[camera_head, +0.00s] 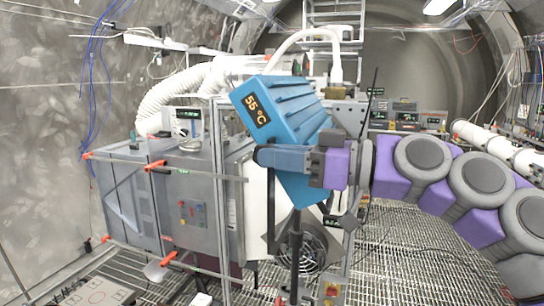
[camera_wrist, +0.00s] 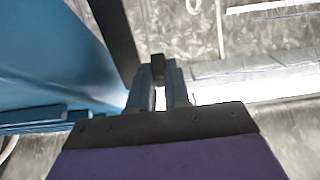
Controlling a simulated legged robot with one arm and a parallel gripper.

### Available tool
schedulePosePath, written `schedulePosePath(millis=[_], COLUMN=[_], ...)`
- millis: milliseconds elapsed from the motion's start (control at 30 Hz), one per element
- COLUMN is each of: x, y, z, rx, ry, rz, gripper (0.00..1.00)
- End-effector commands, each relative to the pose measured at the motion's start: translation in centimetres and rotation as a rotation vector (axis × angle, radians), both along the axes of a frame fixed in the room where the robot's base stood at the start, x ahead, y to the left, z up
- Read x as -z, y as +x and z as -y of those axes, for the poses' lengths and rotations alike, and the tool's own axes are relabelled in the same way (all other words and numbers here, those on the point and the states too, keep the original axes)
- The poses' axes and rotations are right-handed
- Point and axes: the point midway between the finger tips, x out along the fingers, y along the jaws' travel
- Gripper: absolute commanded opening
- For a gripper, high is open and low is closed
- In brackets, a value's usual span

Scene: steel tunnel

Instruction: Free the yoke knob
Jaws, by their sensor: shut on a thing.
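A blue ribbed box (camera_head: 290,105) with an orange "55 °C" display (camera_head: 256,111) sits tilted on a dark stand (camera_head: 295,245). In the wrist view the box (camera_wrist: 50,55) fills the left side, and a dark bar (camera_wrist: 115,35), apparently the yoke arm, runs beside it. My gripper (camera_head: 260,155) reaches across the front of the box from the right. In the wrist view my gripper (camera_wrist: 160,78) is shut on a small dark block (camera_wrist: 157,65), which appears to be the yoke knob. The knob is hidden in the head view, and most of it is covered by the fingers.
A grey steel cabinet (camera_head: 190,215) with orange-red handles stands at the left. A white ribbed hose (camera_head: 180,98) runs above it. A round fan (camera_head: 305,248) sits low behind the stand. Instruments (camera_head: 405,112) stand at the back right. The grated floor (camera_head: 410,265) at the right is mostly clear.

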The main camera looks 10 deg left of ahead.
Motion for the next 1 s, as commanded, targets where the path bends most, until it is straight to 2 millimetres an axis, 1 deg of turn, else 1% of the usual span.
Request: schedulePosePath(millis=[33, 233, 433, 567, 1000], x=[-0.2, -0.2, -0.6, -0.9, -1.2], y=[0.3, 0.4, 0.5, 0.5, 0.4], z=[0.0, -0.8, -1.2, -1.3, -2.2], rx=[0.009, 0.009, 0.012, 0.012, 0.006], ry=[0.003, -0.029, -0.127, -0.228, -0.652], rz=[0.0, -0.002, -0.01, -0.019, -0.054], gripper=[0.0, 0.0, 0.0, 0.0, 0.0])
